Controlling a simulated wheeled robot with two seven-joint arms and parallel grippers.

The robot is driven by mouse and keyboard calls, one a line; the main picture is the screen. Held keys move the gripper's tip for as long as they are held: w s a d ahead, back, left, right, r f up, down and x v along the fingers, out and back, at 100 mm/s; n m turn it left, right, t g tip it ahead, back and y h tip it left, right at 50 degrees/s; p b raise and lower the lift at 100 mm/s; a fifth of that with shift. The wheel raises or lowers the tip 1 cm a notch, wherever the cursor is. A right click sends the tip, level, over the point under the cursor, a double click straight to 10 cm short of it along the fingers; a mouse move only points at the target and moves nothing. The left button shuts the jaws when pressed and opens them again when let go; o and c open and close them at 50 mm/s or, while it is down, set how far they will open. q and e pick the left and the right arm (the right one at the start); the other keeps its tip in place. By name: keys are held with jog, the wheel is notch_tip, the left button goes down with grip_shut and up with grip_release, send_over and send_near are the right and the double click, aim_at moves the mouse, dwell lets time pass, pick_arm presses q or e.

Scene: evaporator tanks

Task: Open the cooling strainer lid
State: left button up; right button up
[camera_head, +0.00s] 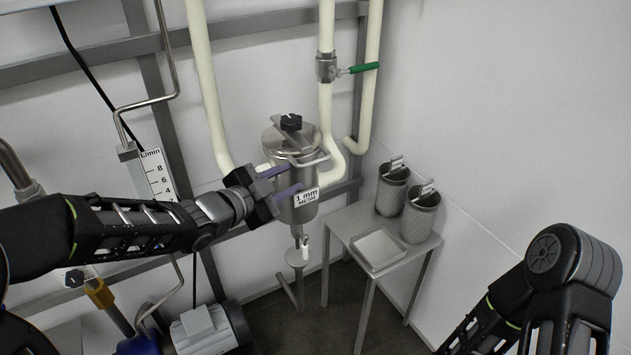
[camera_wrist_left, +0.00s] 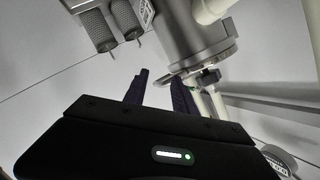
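The cooling strainer (camera_head: 291,205) is a steel cylinder with a "1 mm mesh" label, fixed upright to white pipes. Its lid (camera_head: 272,140) lies on top, with a black knob (camera_head: 291,122) and a metal bar across it; the lid looks shut. My left gripper (camera_head: 287,181) is in front of and left of the strainer body, below the lid, with its two fingers apart and nothing between them. In the left wrist view the strainer (camera_wrist_left: 190,32) and black knob (camera_wrist_left: 208,77) show beyond the open fingers (camera_wrist_left: 160,92). My right gripper is out of view; only my right arm shows.
A green-handled valve (camera_head: 362,68) is on the pipe above. A motor (camera_head: 205,330) is at the lower left.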

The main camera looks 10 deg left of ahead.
aim_at(312, 164)
pick_arm(q)
jog(key=r+m, duration=0.2)
jog(key=shift+d+m+h, duration=0.3)
jog(key=shift+d+h, duration=0.1)
jog(key=shift+s+d+r+m+h, duration=0.15)
jog(key=shift+d+r+m+h, duration=0.15)
jog(key=shift+m, duration=0.5)
jog(key=shift+f, duration=0.1)
jog(key=shift+w+d+f, duration=0.1)
jog(key=shift+w+d, duration=0.1)
jog(key=shift+w, duration=0.1)
jog(key=x, duration=0.7)
grip_shut()
